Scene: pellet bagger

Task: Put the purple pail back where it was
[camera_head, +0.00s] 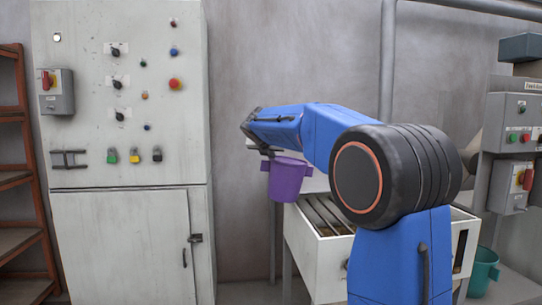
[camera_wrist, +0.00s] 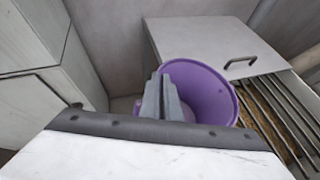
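The purple pail (camera_head: 287,181) hangs roughly upright in the air, with clear space under it, left of the white bin with the slatted top. My gripper (camera_head: 265,150) is at the pail's upper left rim. In the wrist view, the gripper's grey fingers (camera_wrist: 161,98) are close together at the near left rim of the pail (camera_wrist: 207,88), and appear shut on it. I look down into the pail, and its inside looks empty. Part of its near side is hidden by the gripper body.
The slatted white bin (camera_head: 303,247) stands right of the pail; its lid (camera_wrist: 205,42) has a dark handle. A tall control cabinet (camera_head: 120,240) stands left, with a rust-brown rack (camera_head: 18,180) beyond. A green pail (camera_head: 483,272) and control boxes (camera_head: 510,125) are at right.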

